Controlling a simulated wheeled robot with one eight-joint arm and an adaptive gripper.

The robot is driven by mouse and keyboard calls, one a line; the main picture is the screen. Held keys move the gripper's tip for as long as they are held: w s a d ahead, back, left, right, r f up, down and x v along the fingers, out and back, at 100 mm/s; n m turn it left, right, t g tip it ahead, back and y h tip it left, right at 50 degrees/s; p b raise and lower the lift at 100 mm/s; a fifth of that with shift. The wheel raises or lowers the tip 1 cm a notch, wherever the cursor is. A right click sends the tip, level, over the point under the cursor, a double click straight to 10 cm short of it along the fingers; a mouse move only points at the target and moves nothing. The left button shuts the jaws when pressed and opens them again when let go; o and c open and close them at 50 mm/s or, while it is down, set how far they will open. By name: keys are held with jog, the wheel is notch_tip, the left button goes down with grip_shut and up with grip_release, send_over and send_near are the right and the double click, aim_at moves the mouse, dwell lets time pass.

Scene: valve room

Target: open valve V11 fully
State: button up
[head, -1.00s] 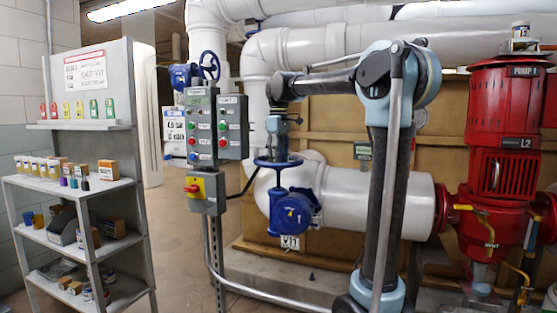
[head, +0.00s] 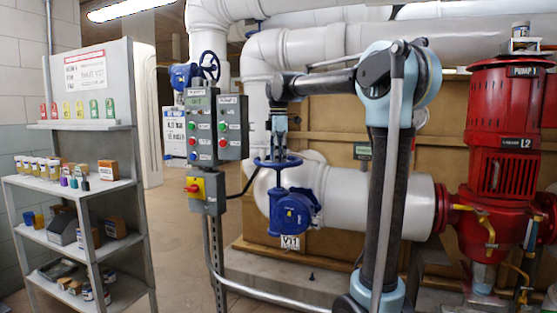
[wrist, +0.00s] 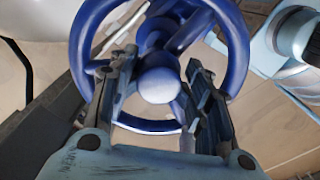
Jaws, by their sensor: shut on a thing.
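Valve V11 is a blue valve (head: 291,212) on the white pipe, with a V11 tag (head: 290,242) below its body. Its blue handwheel (head: 265,163) lies flat on top and fills much of the wrist view (wrist: 238,50). My gripper (head: 279,152) points down onto the wheel from above. In the wrist view my gripper (wrist: 158,82) has one dark finger on each side of the round hub (wrist: 158,86), inside the rim, and is shut on the handwheel. The exact contact points are partly hidden.
Grey control boxes (head: 201,125) on a post stand close left of the wheel. Another blue valve (head: 183,76) is behind them. A red pump (head: 500,150) stands at right, and a shelf (head: 85,190) at far left. A white pipe (head: 385,205) runs right of V11.

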jog(key=n, duration=0.5)
jog(key=shift+s+f+n, duration=0.1)
jog(key=shift+f+n, duration=0.1)
jog(key=shift+n, duration=0.1)
jog(key=o, duration=0.9)
jog(key=shift+a, duration=0.1)
jog(key=shift+r, duration=0.15)
